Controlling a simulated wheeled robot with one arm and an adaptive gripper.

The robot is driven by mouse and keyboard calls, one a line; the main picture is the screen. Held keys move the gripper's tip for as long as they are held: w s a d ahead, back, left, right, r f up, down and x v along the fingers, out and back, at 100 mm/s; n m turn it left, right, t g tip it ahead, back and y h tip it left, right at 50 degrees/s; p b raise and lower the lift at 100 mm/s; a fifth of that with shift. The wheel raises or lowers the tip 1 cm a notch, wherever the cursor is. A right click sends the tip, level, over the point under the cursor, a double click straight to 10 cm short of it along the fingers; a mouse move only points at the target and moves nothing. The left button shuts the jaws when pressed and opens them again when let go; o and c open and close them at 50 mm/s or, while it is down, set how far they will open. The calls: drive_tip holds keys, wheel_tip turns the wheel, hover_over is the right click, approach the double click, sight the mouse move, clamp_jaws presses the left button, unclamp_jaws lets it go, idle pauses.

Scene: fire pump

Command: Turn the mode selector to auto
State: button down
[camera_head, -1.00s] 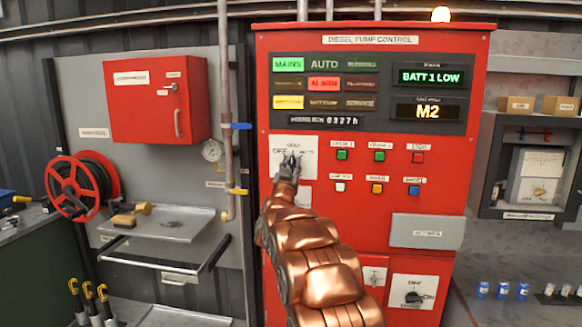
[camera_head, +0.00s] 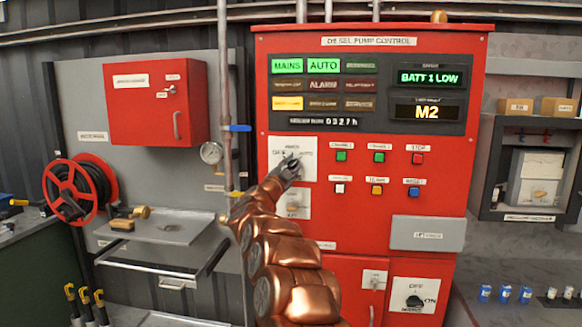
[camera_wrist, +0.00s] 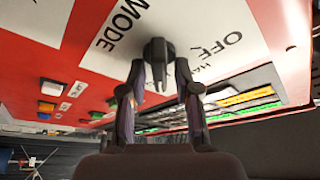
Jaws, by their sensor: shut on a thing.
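The mode selector is a black knob (camera_wrist: 157,52) on a white plate marked MODE and OFF, seen close in the wrist view. In the head view its white plate (camera_head: 308,174) is at the left of the red pump panel, with an AUTO label at the right of the knob. My gripper (camera_wrist: 159,84) is shut on the knob, one finger on each side; it also shows in the head view (camera_head: 291,163), hiding most of the knob. The knob's exact pointing is hard to read. The AUTO lamp (camera_head: 323,65) is lit green and the ALARM lamp (camera_head: 323,85) is dark.
Coloured push buttons (camera_head: 380,157) sit right of the selector. A second white plate (camera_head: 297,206) with a switch is just below it. A pipe with a yellow valve handle (camera_head: 236,194) runs left of the panel. A grey box (camera_head: 427,233) juts out at lower right.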

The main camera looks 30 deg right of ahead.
drive_tip(key=shift+m+g, duration=0.3)
drive_tip(key=shift+m, duration=0.3)
drive_tip(key=c, duration=1.2)
unclamp_jaws()
drive_tip(key=shift+a, duration=0.1)
drive_tip(key=shift+v, duration=5.95)
drive_tip(key=shift+w, duration=0.1)
